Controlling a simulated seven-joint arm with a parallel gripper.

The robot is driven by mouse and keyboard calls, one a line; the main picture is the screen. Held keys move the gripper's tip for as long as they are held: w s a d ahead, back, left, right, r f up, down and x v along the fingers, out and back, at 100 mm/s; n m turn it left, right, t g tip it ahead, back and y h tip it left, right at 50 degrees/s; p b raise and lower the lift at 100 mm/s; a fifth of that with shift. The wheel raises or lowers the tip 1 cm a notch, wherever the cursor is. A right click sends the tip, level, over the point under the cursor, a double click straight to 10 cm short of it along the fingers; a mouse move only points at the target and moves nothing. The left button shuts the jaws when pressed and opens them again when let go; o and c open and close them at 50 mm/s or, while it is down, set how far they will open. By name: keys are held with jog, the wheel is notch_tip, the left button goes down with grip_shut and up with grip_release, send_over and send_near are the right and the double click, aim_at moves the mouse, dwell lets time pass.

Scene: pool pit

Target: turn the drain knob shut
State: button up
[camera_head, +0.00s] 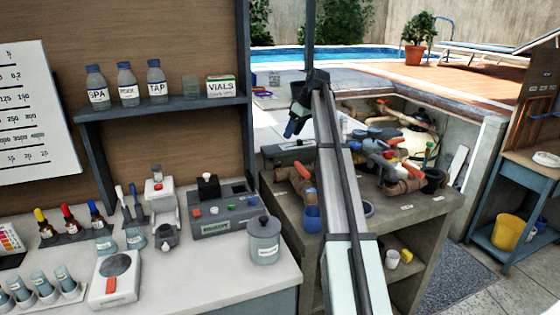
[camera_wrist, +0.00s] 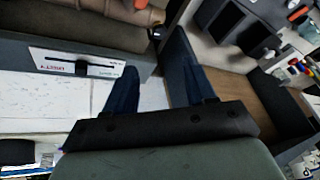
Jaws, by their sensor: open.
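No part is readably marked as the drain knob. An orange handle (camera_head: 303,169) sits on a brown pipe fitting (camera_head: 298,184) above a blue cup (camera_head: 312,219) on the brown bench (camera_head: 425,212); I cannot tell if it is the drain knob. A red handle (camera_head: 391,145) shows among the pipes right of my arm. My gripper (camera_head: 291,129) hangs above the bench's back left, apart from these. In the wrist view its two dark blue fingers (camera_wrist: 156,85) are spread with nothing between them. My arm hides the bench's middle.
A grey box (camera_head: 290,150) stands at the bench's back; the wrist view shows a grey box with a black slider (camera_wrist: 82,68) on a white plate. The left counter holds a grey canister (camera_head: 264,240) and a control box (camera_head: 222,212). A shelf post (camera_head: 243,100) stands left of my gripper.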

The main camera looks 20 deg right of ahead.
jog(key=n, duration=0.3)
send_near(278, 163)
jog(key=shift+n, duration=0.3)
jog(key=x, duration=0.8)
jog(key=shift+s, duration=0.1)
